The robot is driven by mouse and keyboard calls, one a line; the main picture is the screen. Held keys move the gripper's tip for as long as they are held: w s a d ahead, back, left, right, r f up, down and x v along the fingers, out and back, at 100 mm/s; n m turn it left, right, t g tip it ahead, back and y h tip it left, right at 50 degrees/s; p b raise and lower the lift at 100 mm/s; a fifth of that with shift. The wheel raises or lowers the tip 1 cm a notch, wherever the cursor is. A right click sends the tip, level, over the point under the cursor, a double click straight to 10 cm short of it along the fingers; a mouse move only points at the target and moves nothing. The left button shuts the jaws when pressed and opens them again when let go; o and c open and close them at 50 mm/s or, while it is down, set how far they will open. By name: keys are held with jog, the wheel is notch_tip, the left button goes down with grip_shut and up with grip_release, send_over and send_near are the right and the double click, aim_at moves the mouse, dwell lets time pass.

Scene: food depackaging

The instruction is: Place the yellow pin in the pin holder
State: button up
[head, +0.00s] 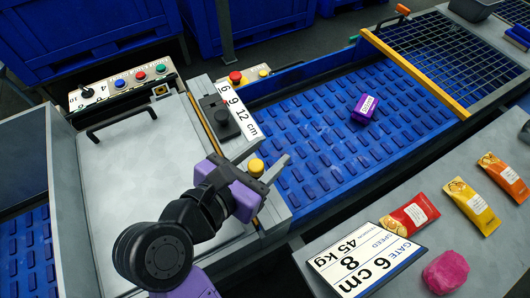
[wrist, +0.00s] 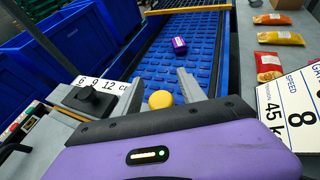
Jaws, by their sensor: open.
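The yellow pin (head: 256,167) has a round yellow head and stands at the right edge of the grey machine, beside the blue conveyor. My gripper (head: 262,172) is open over this edge, with the pin close by its fingers. In the wrist view, the pin (wrist: 160,99) shows between the two grey fingers of my gripper (wrist: 160,86), with room on both sides. Its lower part is hidden by the gripper body. A small dark socket with a yellow rim (head: 160,90) is on the machine's back panel; I cannot tell whether it is the pin holder.
A black knob (head: 227,122) stands by a 6-9-12 cm scale (head: 241,117). A purple package (head: 364,109) lies on the blue conveyor (head: 320,150). Food packets (head: 409,216), a pink lump (head: 446,272) and a gate-and-speed sign (head: 366,262) lie on the right-hand grey table.

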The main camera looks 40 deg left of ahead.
jog(key=a+b+v, duration=0.1)
jog(key=v, duration=1.1)
jog(key=w+d+t+h, duration=0.2)
jog(key=w+d+h, duration=0.15)
jog(key=d, duration=0.45)
jog(key=w+d+t+h, duration=0.2)
jog(key=w+d, duration=0.3)
jog(key=d, duration=0.3)
jog(key=s+d+r+n+t+h, duration=0.1)
jog(key=d+r+n+t+h, duration=0.2)
jog(key=d, duration=0.5)
jog(key=s+d+r+n+t+h, duration=0.1)
jog(key=d+r+n+t, duration=0.1)
jog(key=d+n, duration=0.45)
jog(key=s+d+f+n+g+y, duration=0.3)
jog(key=s+f+n, duration=0.4)
jog(key=n, duration=0.6)
jog(key=s+d+f+n+g+y, duration=0.4)
jog(key=s+f+n, duration=0.3)
jog(key=f+n, duration=0.3)
jog(key=n+y, duration=0.1)
jog(key=n, duration=0.2)
jog(key=shift+d+g+y, duration=0.3)
jog(key=shift+d+y, duration=0.05)
jog(key=shift+d, duration=0.05)
